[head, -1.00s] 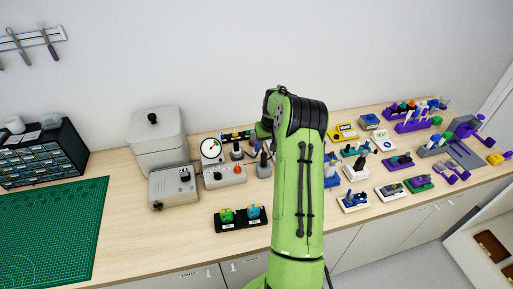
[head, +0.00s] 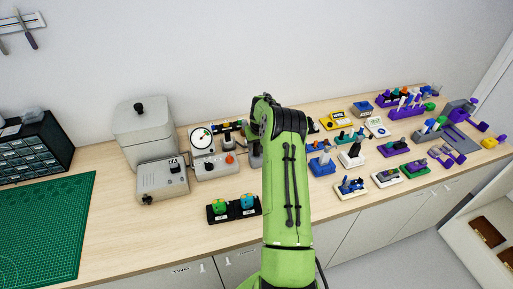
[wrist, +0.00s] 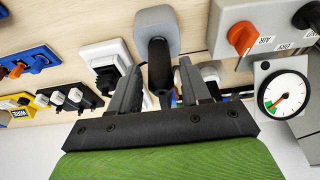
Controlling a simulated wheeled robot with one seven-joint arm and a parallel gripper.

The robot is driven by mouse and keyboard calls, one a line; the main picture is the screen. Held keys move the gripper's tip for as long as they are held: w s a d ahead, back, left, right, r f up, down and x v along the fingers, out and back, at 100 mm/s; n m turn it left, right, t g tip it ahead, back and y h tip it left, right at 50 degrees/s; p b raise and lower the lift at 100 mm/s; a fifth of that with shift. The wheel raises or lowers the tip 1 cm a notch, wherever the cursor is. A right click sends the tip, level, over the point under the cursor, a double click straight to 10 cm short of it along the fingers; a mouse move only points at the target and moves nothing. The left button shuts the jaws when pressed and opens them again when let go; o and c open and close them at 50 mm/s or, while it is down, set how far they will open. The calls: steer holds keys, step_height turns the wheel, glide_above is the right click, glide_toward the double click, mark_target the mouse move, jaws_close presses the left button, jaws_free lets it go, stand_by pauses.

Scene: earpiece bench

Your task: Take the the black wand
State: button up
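The black wand (wrist: 159,66) stands in a grey rounded holder (wrist: 155,25) in the wrist view. My gripper (wrist: 160,75) has its two dark fingers apart, one on each side of the wand. A narrow gap shows between the wand and each finger, so the gripper looks open around it. In the head view the grey holder (head: 255,156) is partly visible just left of my green arm. My gripper is hidden behind the arm there.
A control box with an orange knob (wrist: 241,39) and a round gauge (wrist: 287,93) stand close to the right in the wrist view. A white holder (wrist: 103,55) is close on the left. A black tray (head: 234,213) with two coloured pieces sits at the bench front.

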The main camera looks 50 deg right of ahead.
steer(key=c, duration=0.8)
step_height(320, 180, up, 10)
steer(key=p, duration=0.5)
steer(key=shift+r+p, duration=0.25)
steer(key=shift+p, duration=0.05)
jaws_close()
steer(key=shift+f, duration=0.15)
